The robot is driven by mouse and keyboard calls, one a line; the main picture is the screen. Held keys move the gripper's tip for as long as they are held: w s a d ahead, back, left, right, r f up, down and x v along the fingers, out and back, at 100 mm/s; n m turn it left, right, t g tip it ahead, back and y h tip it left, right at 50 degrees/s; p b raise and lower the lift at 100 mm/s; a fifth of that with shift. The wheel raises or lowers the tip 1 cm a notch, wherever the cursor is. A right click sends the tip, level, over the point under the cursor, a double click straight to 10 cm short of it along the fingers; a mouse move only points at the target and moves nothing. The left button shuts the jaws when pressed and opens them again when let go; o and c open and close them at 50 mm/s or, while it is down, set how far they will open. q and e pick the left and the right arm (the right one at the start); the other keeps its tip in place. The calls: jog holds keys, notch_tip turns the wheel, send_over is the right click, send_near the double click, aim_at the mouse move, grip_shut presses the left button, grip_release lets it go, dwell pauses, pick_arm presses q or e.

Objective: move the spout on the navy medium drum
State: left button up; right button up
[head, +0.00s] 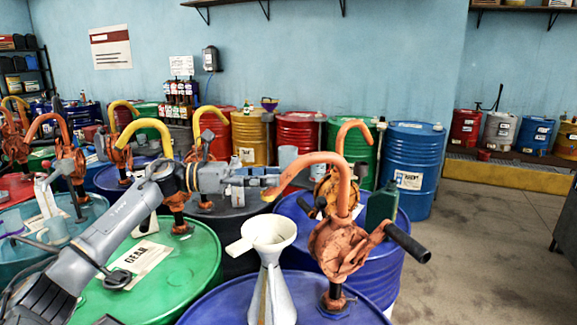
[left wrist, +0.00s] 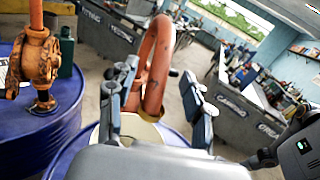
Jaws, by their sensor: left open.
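The navy drum (head: 215,306) stands at the front with a rusty orange hand pump (head: 338,245) on it. The pump's orange curved spout (head: 341,170) arches to the left, its mouth near my left gripper (head: 272,187). In the left wrist view my left gripper (left wrist: 160,100) is open, and the orange spout (left wrist: 160,65) shows between its two fingers. I cannot tell whether a finger touches it. A pale funnel-topped can (head: 270,262) stands on or by the navy drum, below the spout's mouth. My right gripper is not in view.
A green drum (head: 190,265) labelled GEAR is left of the navy drum. Another blue drum with a pump and a dark green bottle (head: 381,208) stands behind. More drums line the wall. Open floor (head: 480,240) lies to the right.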

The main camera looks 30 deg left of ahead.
aim_at(287, 176)
pick_arm(q)
jog(key=p+x, duration=0.1)
jog(key=x, duration=0.2)
jog(key=shift+w+d+r, duration=0.15)
jog(key=shift+d, duration=0.2)
jog(key=shift+w+d, duration=0.2)
jog(key=shift+d, duration=0.15)
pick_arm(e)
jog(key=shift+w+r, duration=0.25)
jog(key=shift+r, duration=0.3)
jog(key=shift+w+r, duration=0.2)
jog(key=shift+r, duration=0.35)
pick_arm(q)
grip_shut()
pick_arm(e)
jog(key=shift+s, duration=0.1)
